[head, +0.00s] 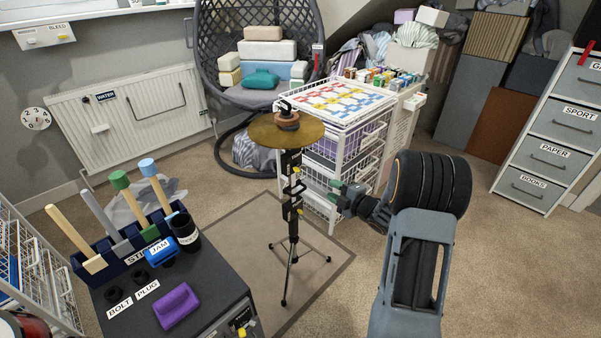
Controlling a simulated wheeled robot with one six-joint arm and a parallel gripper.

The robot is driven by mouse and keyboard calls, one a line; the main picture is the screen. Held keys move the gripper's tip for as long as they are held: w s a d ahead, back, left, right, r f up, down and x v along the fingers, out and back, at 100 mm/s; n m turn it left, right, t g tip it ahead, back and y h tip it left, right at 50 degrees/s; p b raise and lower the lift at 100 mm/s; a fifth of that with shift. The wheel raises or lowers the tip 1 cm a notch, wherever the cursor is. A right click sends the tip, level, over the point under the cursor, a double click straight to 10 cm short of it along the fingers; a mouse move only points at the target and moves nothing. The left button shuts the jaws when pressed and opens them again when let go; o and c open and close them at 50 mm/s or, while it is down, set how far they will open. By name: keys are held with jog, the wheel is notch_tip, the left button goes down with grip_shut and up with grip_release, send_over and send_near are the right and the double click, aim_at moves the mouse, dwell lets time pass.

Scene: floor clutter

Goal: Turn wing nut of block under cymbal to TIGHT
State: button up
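A brass cymbal (260,134) sits level on top of a thin black stand (293,240) with tripod feet on a mat. Dark blocks with small pale labels are on the pole under the cymbal, one upper block (291,162) and others lower. Small yellowish parts show beside the lower blocks. The wing nut and its marks are too small to read. My gripper (334,191) is right of the pole, about level with the middle blocks and apart from them in the picture. Its two green fingertips are spread with a gap and nothing shows between them.
A white wire drawer unit (345,150) with a colourful board on top stands close behind the stand. A dark bench (205,300) with upright handles, a purple block (178,305) and labelled parts is at front left. A hanging chair (262,50) is behind. Carpet at right is clear.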

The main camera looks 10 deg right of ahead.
aim_at(303, 170)
jog(key=w+a, duration=0.3)
jog(key=w+a+r+n+y+b, duration=0.1)
jog(key=w+a, duration=0.1)
jog(key=w, duration=0.2)
jog(key=w+a+r+n+y+b, duration=0.1)
jog(key=w+a, duration=0.2)
jog(key=w, duration=0.1)
jog(key=shift+w+a+r, duration=0.1)
jog(key=shift+a, duration=0.2)
grip_shut()
